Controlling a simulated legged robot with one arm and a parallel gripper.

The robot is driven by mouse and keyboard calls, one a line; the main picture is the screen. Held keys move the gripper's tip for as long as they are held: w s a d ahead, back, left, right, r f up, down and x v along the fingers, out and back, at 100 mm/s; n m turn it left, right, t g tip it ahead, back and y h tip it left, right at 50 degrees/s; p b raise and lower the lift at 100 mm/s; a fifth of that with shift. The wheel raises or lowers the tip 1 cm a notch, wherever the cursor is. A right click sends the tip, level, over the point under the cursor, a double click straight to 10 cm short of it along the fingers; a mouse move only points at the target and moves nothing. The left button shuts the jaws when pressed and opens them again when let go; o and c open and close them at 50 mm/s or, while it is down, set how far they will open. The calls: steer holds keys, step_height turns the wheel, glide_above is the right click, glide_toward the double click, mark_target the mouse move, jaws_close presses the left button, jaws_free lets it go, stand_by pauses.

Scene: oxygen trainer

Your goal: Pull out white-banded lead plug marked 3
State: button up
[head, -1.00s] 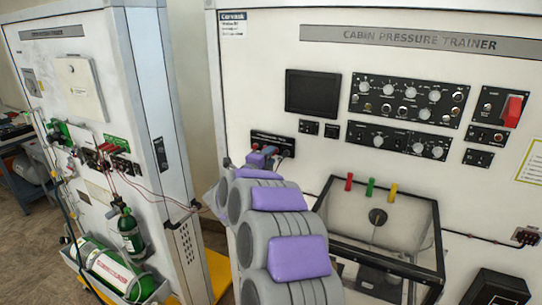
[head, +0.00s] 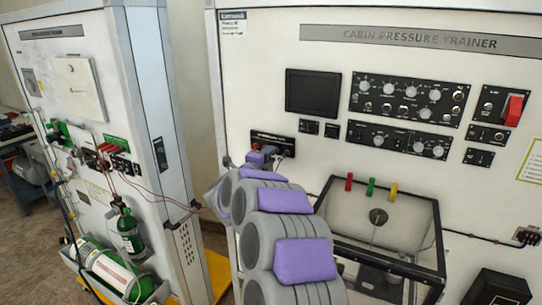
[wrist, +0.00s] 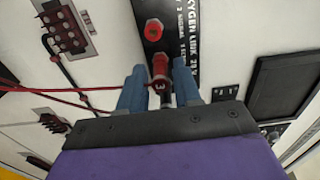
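The lead plug marked 3 (wrist: 160,71) is red and sits between my gripper's blue fingers in the wrist view. A paler section shows at its near end. My gripper (wrist: 160,76) has one finger on each side of it, very close. I cannot tell whether both fingers touch it. In the head view my gripper (head: 264,155) is at the small black socket panel (head: 272,138) on the left of the cabin pressure trainer. My own arm hides part of that area, and the plug is not clear there.
Another red plug or cap (wrist: 152,30) is on the same black panel, just beyond the plug. Red leads (wrist: 70,93) run in from the left of the wrist view. A clear box with a black frame (head: 385,235) stands right of my arm. The oxygen cabinet (head: 90,130) is at left.

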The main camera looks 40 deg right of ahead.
jaws_close()
steer(key=shift+a, duration=0.2)
steer(key=b+v, duration=0.1)
steer(key=v, duration=0.3)
steer(key=shift+s+a, duration=0.2)
steer(key=shift+a, duration=0.1)
stand_by(0.9)
